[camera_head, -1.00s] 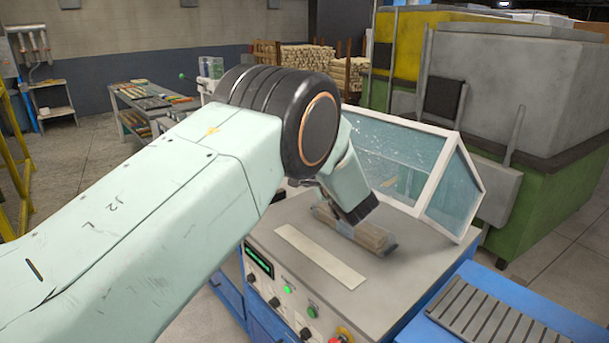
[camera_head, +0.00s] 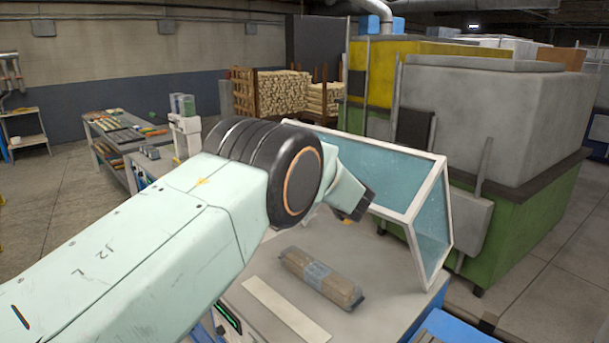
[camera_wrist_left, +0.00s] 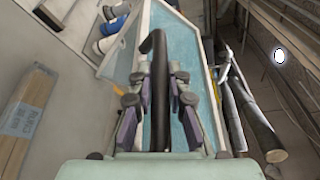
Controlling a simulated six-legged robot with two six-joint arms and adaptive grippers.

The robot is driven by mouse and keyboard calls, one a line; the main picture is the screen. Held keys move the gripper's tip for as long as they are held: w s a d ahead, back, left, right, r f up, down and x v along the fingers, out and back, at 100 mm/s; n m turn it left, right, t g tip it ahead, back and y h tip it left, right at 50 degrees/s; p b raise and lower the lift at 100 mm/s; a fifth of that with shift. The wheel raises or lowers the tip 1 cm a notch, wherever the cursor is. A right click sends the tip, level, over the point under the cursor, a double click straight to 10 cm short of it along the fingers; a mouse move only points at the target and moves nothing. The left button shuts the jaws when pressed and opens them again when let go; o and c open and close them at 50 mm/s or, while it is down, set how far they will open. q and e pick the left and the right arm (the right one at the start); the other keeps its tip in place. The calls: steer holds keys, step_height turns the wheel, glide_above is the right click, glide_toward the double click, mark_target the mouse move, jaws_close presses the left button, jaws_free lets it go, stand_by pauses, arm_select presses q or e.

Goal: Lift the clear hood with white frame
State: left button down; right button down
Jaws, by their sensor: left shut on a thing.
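The clear hood with white frame (camera_head: 432,225) stands tilted up at the back of the grey machine top, with bluish clear panes. My left gripper (camera_head: 358,207) is at the hood's front edge on its left side. The left wrist view shows its jaws (camera_wrist_left: 158,100) shut on a black bar-like handle (camera_wrist_left: 160,55), with the hood's blue pane (camera_wrist_left: 185,45) and white frame just behind. The arm hides part of the hood's left side in the head view. My right gripper is not in view.
A wrapped wood bundle (camera_head: 318,278) and a pale strip (camera_head: 285,310) lie on the machine top, clear of the hood. The bundle also shows in the left wrist view (camera_wrist_left: 25,115). A green and grey machine (camera_head: 520,220) stands close behind on the right.

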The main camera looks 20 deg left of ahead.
arm_select(q)
steer(key=shift+w+d+r, duration=0.2)
steer(key=shift+w, duration=0.15)
steer(key=c, duration=1.3)
jaws_free()
steer(key=v, duration=0.7)
steer(key=shift+s, duration=0.2)
steer(key=shift+s+d, duration=0.1)
steer(key=shift+d, duration=0.1)
